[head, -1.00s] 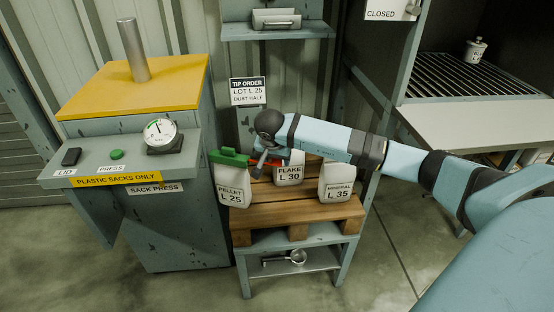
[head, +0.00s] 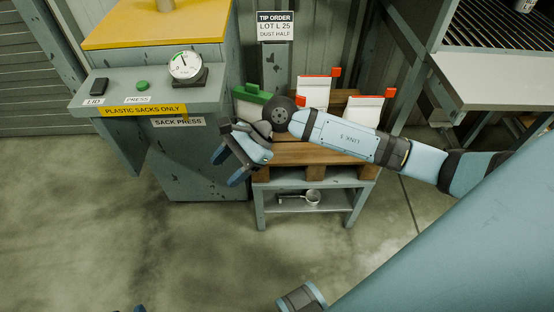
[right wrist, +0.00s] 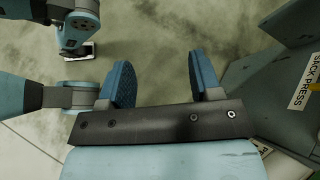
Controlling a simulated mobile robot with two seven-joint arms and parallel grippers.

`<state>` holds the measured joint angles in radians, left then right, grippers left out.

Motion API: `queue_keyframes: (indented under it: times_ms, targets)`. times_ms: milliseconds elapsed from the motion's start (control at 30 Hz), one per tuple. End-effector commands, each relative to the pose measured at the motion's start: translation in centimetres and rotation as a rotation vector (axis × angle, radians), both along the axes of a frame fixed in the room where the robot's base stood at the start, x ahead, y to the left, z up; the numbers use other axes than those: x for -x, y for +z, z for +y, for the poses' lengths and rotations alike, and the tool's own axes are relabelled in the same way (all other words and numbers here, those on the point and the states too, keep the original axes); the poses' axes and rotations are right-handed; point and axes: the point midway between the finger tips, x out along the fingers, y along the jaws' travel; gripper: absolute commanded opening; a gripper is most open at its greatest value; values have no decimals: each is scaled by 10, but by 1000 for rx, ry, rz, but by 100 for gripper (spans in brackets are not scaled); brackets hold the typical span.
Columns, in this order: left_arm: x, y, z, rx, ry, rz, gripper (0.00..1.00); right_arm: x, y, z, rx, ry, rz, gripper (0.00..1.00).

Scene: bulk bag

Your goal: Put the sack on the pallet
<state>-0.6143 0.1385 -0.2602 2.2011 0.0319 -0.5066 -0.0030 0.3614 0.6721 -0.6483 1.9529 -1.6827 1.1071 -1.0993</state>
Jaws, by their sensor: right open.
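My right gripper (head: 228,168) is open in front of the pallet's left end. In the right wrist view its blue fingers (right wrist: 161,70) stand wide apart, with only floor between them. The wooden pallet (head: 300,153) lies on a low stand. Two white sacks with red top strips, a middle one (head: 313,92) and a right one (head: 365,108), stand on it behind my right arm. At the left is a green top strip (head: 252,96); the sack below it is mostly hidden by my wrist. Small dark tips at the head view's bottom edge may be my left gripper; its jaw state is unclear.
The sack press (head: 200,150) with its yellow top (head: 155,24) stands left of the pallet. A metal scoop (head: 312,197) lies on the stand's lower shelf. A pale worktop (head: 500,80) is at the right. The floor in front is clear.

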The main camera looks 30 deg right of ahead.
Motion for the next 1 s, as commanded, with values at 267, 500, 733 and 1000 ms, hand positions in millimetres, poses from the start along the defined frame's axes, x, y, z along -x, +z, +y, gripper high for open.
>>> queue_keyframes:
  times_ms: [267,500,733,1000]
  targets:
    - [0,1,-1,2,-1,-1,43,40,58,50,-1111,-594,1060,58]
    - [0,1,-1,2,-1,-1,43,61,-23,-15,-1824,-1148,2173,58]
    - [0,1,-1,2,-1,-1,43,127,-101,-31,1333,920,-1789,58]
    - [0,1,0,1,1,-2,43,143,-114,-31,1228,867,-1694,58]
